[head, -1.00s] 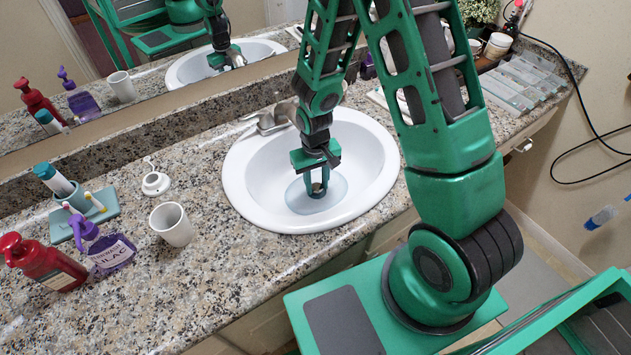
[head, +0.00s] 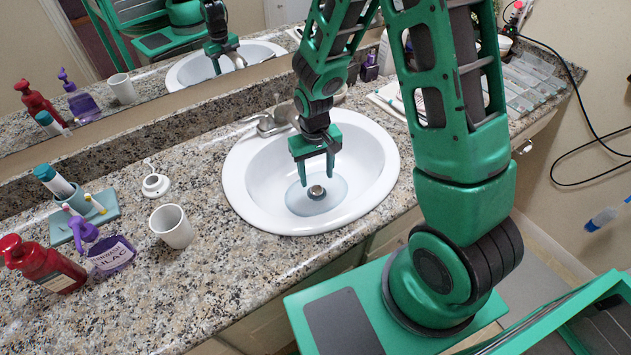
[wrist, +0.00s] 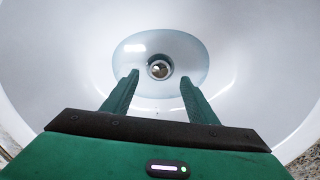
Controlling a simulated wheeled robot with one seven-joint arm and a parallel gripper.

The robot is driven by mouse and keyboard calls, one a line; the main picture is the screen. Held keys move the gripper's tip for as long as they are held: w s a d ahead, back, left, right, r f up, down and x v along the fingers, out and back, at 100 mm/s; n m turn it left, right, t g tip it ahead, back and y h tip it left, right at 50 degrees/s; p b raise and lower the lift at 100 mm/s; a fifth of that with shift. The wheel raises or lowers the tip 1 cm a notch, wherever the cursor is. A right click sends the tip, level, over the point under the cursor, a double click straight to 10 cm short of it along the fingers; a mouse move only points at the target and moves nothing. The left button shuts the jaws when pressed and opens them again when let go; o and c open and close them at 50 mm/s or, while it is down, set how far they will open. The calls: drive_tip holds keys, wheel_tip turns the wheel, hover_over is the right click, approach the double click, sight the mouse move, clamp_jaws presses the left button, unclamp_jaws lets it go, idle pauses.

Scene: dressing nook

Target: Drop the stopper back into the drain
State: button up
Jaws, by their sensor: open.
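The small round metal stopper (head: 317,191) sits at the drain in the bottom of the white sink (head: 243,180), and it looks upright. In the wrist view the stopper (wrist: 159,68) shows as a shiny metal ring with a darker middle; I cannot tell how deep it sits. A pale blue oval of shallow water (head: 334,203) surrounds it. My gripper (head: 317,179) is open and empty, pointing down just above the stopper. In the wrist view the fingertips of my gripper (wrist: 159,76) are spread to either side of it. The drain hole itself is hidden.
The faucet (head: 268,121) stands behind the sink. To the left on the granite counter are a white cup (head: 172,227), a small white round item (head: 155,184), a purple bottle (head: 111,254), a red pump bottle (head: 48,266) and a teal holder (head: 84,217).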

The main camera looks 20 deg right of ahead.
sight(316, 189)
drive_tip(key=shift+a+r, duration=0.1)
drive_tip(key=shift+r, duration=2.4)
drive_tip(key=s+d+r+m, duration=0.3)
drive_tip(key=s+d+r, duration=0.6)
drive_tip(key=d+r, duration=0.4)
drive_tip(key=s+d+r+m, duration=0.1)
drive_tip(key=s+d+r, duration=0.1)
drive_tip(key=s, duration=0.5)
drive_tip(key=s+d+r+m, duration=0.2)
drive_tip(key=s+r, duration=0.3)
drive_tip(key=s, duration=0.3)
drive_tip(key=shift+d+y, duration=0.25)
drive_tip(key=shift+y, duration=0.05)
drive_tip(key=shift+r, duration=0.1)
